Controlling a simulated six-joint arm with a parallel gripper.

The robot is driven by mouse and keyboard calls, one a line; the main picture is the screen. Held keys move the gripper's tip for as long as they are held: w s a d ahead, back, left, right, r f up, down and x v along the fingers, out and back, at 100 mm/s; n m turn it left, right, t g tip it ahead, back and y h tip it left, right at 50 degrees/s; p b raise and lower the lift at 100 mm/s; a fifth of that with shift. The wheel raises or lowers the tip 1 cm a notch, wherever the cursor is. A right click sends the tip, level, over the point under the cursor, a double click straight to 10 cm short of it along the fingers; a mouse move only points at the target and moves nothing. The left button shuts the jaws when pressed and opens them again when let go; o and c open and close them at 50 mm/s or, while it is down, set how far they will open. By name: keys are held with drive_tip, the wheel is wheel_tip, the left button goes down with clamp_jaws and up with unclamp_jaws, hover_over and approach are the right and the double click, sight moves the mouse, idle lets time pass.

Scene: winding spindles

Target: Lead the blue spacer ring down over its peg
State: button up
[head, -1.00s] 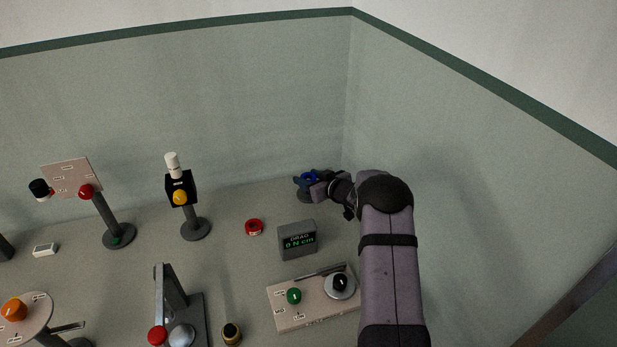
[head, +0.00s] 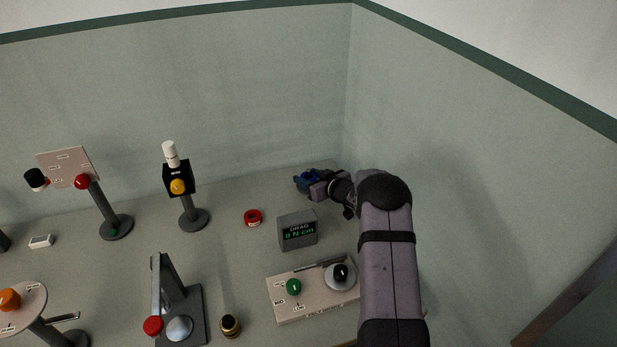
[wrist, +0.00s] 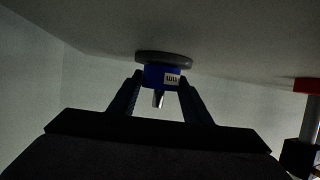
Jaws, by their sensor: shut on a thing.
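The blue spacer ring (wrist: 163,77) is between my gripper's two fingers (wrist: 158,88) in the wrist view, which looks upside down. My gripper is shut on it. A metal peg tip (wrist: 158,100) sticks out of the ring on the side away from the base, so the ring is around the peg. The dark round base (wrist: 163,58) lies close against the ring's other side; I cannot tell whether they touch. In the head view the blue ring (head: 307,176) is small at the back right, partly hidden by my gripper (head: 318,187).
A red ring (head: 253,218) lies left of my gripper, with a grey drag display (head: 298,231) reading 0 N cm in front. A panel with a green knob (head: 294,286) is nearer. A stand with a yellow knob (head: 178,187) is farther left. Walls enclose the back and right.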

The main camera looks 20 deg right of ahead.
drive_tip(key=o, duration=1.1)
drive_tip(key=shift+s+r, duration=0.1)
drive_tip(key=shift+b+v, duration=0.65)
drive_tip(key=shift+v, duration=2.8)
